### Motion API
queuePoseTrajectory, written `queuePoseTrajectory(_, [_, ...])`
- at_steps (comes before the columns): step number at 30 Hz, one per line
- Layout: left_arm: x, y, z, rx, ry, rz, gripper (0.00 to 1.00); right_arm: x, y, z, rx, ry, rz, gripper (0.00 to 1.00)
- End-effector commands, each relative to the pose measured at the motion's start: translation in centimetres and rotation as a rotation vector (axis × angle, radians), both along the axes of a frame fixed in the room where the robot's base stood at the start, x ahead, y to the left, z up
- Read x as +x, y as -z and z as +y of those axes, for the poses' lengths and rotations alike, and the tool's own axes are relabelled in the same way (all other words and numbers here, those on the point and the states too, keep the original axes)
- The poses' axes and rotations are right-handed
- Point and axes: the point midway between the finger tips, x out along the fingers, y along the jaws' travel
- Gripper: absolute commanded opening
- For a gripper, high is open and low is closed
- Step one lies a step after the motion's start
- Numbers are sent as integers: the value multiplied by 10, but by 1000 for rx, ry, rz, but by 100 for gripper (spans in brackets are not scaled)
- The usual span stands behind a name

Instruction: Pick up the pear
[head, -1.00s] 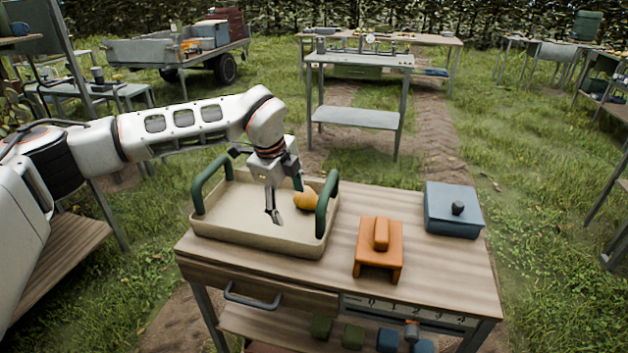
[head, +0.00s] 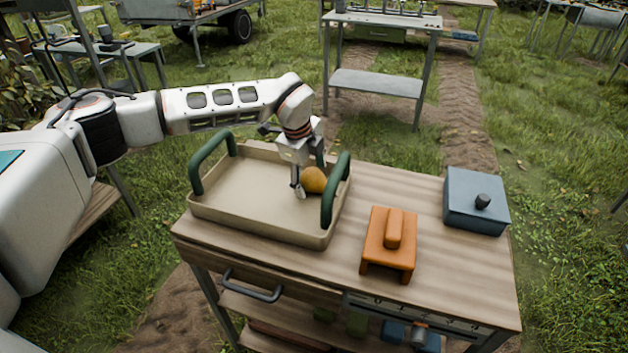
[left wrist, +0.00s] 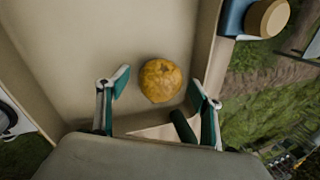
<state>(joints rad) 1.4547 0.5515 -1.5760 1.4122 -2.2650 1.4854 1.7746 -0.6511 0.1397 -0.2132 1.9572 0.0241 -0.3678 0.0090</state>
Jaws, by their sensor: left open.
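The yellow-orange pear (head: 314,180) lies in the right part of the beige tray (head: 237,218), close to its right green handle (head: 328,207). My left gripper (head: 310,184) reaches down into the tray with its fingers at the pear. In the left wrist view the pear (left wrist: 161,80) lies on the tray floor, ahead of and between the two spread fingertips (left wrist: 160,88). My right gripper is not in view.
The tray stands on a wooden workbench (head: 290,264). The tray's right wall and handle are close to the gripper. Bare bench top lies between these things.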

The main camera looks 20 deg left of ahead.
Motion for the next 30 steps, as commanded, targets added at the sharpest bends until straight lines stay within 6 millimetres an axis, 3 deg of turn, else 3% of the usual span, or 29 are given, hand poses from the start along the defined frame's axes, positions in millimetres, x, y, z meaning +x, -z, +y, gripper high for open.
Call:
queuePoseTrajectory(4, [3,10,-1,0,0,0,66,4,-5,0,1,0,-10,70])
queuePoseTrajectory(11, [3,11,-1,0,0,0,63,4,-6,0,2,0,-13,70])
queuePoseTrajectory(16, [3,10,-1,0,0,0,19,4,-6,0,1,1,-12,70])
queuePoseTrajectory(30, [4,1,-1,-1,0,-4,19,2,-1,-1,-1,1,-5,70])
